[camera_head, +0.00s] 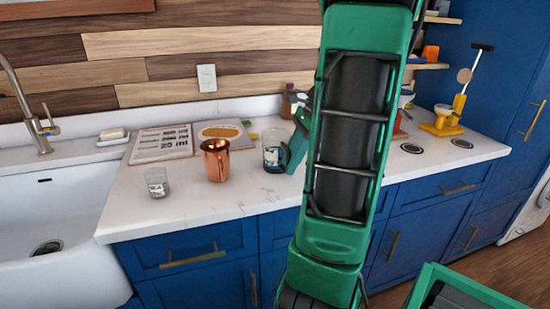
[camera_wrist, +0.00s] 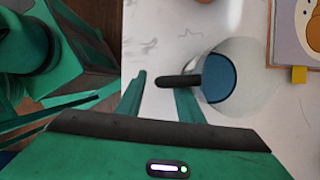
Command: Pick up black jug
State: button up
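The jug (camera_head: 273,150) stands on the white counter, left of my arm in the head view. It looks like a clear or pale vessel with dark blue-black inside. In the wrist view the jug (camera_wrist: 220,78) is seen from above, with a black handle (camera_wrist: 176,80) pointing left. My gripper (camera_wrist: 162,92) is open, its two green fingers apart, with the handle near the fingertips and partly across the gap. I cannot tell whether a finger touches it. In the head view my arm hides most of the gripper; a green part shows just right of the jug.
A copper cup (camera_head: 215,160) stands left of the jug, and a small glass jar (camera_head: 157,183) farther left. An open book (camera_head: 162,143) lies behind them. A brown bottle (camera_head: 287,101) stands behind the jug. The sink (camera_head: 55,225) is at the left.

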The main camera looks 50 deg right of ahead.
jog(key=shift+f, duration=0.2)
grip_shut()
jog(key=shift+r, duration=0.2)
